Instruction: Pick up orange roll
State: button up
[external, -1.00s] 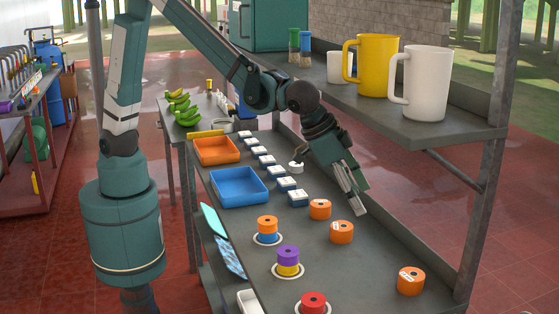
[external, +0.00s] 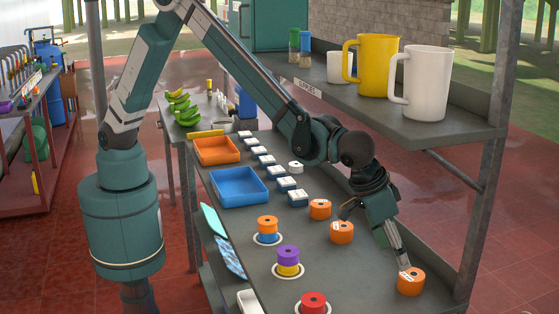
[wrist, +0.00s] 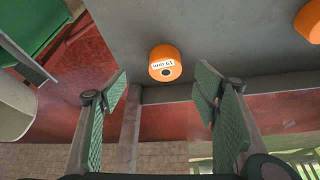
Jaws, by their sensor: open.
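An orange roll (external: 411,281) with a white label stands on the grey table near its right front corner. In the wrist view the same roll (wrist: 165,62) sits ahead of and between the spread fingers, with its label and dark centre hole showing. My gripper (external: 402,258) is open and empty, pointing down just behind and above this roll; I cannot tell whether a finger touches it. Two more orange rolls, one (external: 320,209) and another (external: 342,232), stand farther back on the table. In the wrist view my gripper (wrist: 160,95) shows green padded fingers wide apart.
Stacked coloured rolls (external: 288,261) stand on white rings at the front left. An orange tray (external: 216,151) and a blue tray (external: 239,187) lie farther back. A shelf with a yellow mug (external: 377,66) and white mugs overhangs the right side.

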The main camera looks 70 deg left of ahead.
aim_at(412, 275)
jog(key=shift+n+g+y, duration=0.3)
jog(key=shift+n+y, duration=0.1)
jog(key=shift+n, duration=0.5)
jog(key=shift+w+f+p, duration=0.35)
jog(key=shift+w+f, duration=1.25)
jog(key=shift+w, duration=0.3)
jog(key=shift+x, duration=1.25)
jog(key=shift+w+f, duration=0.1)
jog(key=shift+x, duration=2.5)
jog(key=shift+w, duration=0.1)
jog(key=shift+c, duration=0.3)
